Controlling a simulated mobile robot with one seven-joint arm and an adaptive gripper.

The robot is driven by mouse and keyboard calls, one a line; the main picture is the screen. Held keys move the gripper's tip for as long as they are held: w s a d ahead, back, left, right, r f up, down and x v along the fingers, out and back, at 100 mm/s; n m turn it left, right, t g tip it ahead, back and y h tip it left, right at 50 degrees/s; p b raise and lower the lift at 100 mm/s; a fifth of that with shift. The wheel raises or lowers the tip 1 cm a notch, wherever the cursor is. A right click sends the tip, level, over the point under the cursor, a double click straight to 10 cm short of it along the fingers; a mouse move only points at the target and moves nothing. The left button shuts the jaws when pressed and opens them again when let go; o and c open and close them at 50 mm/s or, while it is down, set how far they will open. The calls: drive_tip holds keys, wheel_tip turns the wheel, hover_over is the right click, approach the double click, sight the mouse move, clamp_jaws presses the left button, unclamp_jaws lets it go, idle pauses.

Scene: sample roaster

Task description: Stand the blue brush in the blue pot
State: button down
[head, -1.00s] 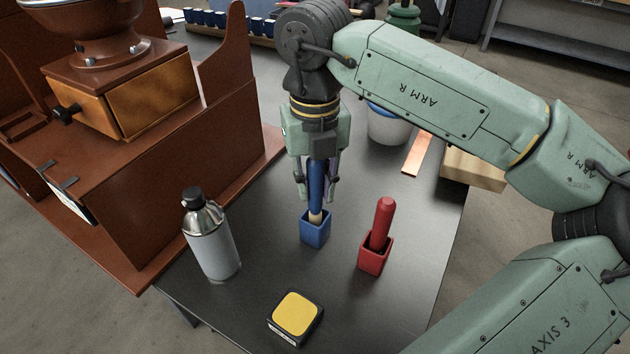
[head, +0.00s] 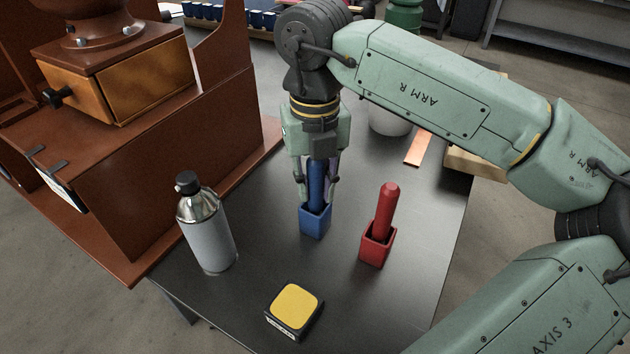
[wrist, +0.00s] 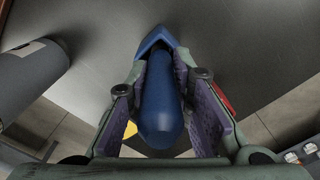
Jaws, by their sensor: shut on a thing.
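The blue brush (head: 317,183) is upright, with its lower end inside the blue pot (head: 314,223) on the dark table. My gripper (head: 317,197) points down and is shut on the brush handle, with its fingertips close to the pot's rim. In the wrist view the blue handle (wrist: 160,105) lies between the two purple finger pads, and a blue corner of the pot (wrist: 156,40) shows beyond it. The brush's lower end is hidden by the pot walls, so I cannot tell whether it touches the bottom.
A red brush (head: 386,208) stands in a red pot (head: 377,246) just right of the blue pot. A grey spray can (head: 207,230) stands at left, and a yellow-topped block (head: 296,308) lies in front. A brown grinder cabinet (head: 160,180) borders the left side.

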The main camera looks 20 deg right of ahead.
drive_tip(key=c, duration=1.3)
unclamp_jaws()
drive_tip(key=shift+c, duration=0.2)
wheel_tip(320, 180, up, 12)
drive_tip(key=shift+r, duration=0.1)
drive_tip(key=shift+s, duration=0.15)
